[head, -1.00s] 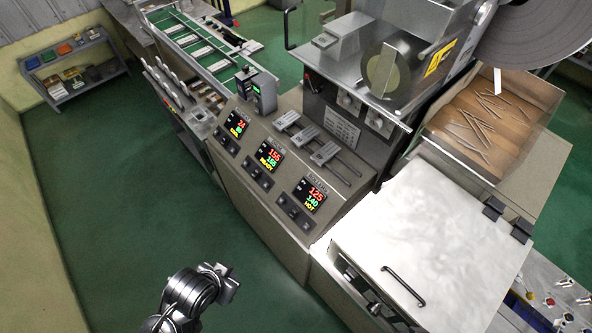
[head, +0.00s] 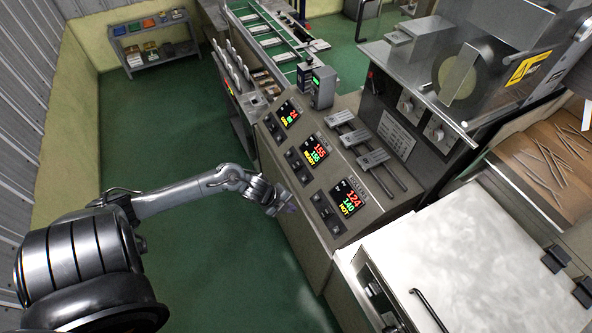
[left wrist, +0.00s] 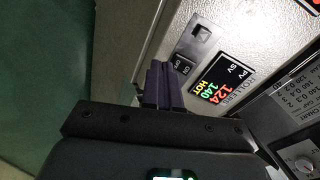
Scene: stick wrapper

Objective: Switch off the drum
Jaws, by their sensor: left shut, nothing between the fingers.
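Three control panels sit on the grey machine's sloped front. The near display (head: 350,198) reads 124, 140 and HOT; its label in the left wrist view seems to end in "OLLERS". The middle display (head: 315,149) reads 155, 155 and READY; the far display (head: 288,112) reads 24 on top. I cannot read which label says drum. Dark switches (head: 326,212) sit beside the near display. My left gripper (head: 287,207) is shut and empty, just left of the near panel. In the left wrist view its fingers (left wrist: 155,72) lie beside a switch (left wrist: 182,65) marked ON and OFF; contact is unclear.
Slider levers (head: 357,142) stand right of the displays. A pale lidded box (head: 465,255) with a handle is at lower right. A conveyor (head: 265,35) runs behind, and a shelf (head: 153,45) stands far left. The green floor left of the machine is clear.

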